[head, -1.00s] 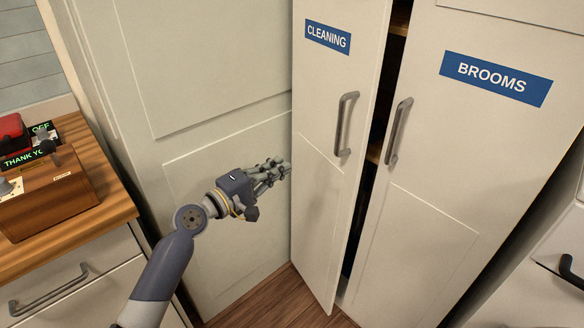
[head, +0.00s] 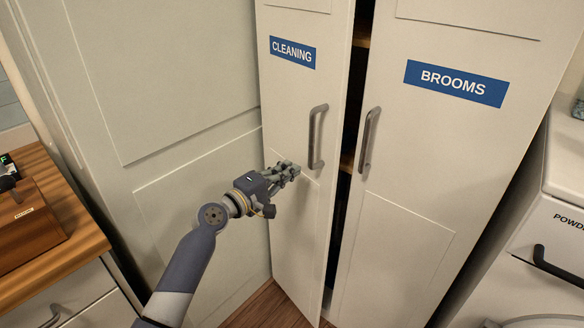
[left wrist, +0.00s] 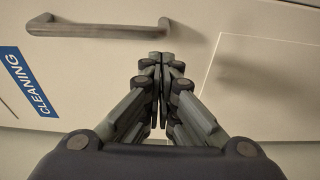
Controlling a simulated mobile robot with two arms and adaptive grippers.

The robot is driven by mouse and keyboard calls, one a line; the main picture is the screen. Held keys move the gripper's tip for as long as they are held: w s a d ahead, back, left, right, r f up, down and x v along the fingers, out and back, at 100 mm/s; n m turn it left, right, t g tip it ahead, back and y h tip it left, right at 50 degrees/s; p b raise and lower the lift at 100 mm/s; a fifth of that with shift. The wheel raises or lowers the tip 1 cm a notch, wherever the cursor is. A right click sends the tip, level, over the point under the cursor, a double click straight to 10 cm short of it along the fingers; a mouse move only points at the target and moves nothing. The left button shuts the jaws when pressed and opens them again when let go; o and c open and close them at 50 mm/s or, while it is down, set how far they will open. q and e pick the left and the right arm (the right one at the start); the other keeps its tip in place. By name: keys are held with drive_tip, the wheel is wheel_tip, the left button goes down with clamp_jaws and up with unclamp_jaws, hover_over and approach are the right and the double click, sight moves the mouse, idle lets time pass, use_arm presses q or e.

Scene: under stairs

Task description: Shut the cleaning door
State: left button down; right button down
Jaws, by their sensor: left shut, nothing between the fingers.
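The cleaning door (head: 293,115) is a cream cupboard door with a blue CLEANING label (head: 293,52) and a grey bar handle (head: 317,137). It stands slightly ajar, with a dark gap between it and the brooms door. My left gripper (head: 292,170) is shut and empty, in front of the door, just below and left of the handle. In the left wrist view my closed fingers (left wrist: 160,65) point at the door panel beside the handle (left wrist: 98,27). I cannot tell whether they touch it. My right gripper is not in view.
The brooms door (head: 410,180), with its own handle (head: 369,140), is beside the gap on the right. A wooden-topped counter (head: 75,240) with a wooden box (head: 30,228) stands at left. A white unit (head: 555,215) with a black handle stands at right.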

sight(319, 163)
use_arm(q)
drive_tip(key=shift+w+d, duration=0.1)
drive_tip(key=shift+d, duration=0.55)
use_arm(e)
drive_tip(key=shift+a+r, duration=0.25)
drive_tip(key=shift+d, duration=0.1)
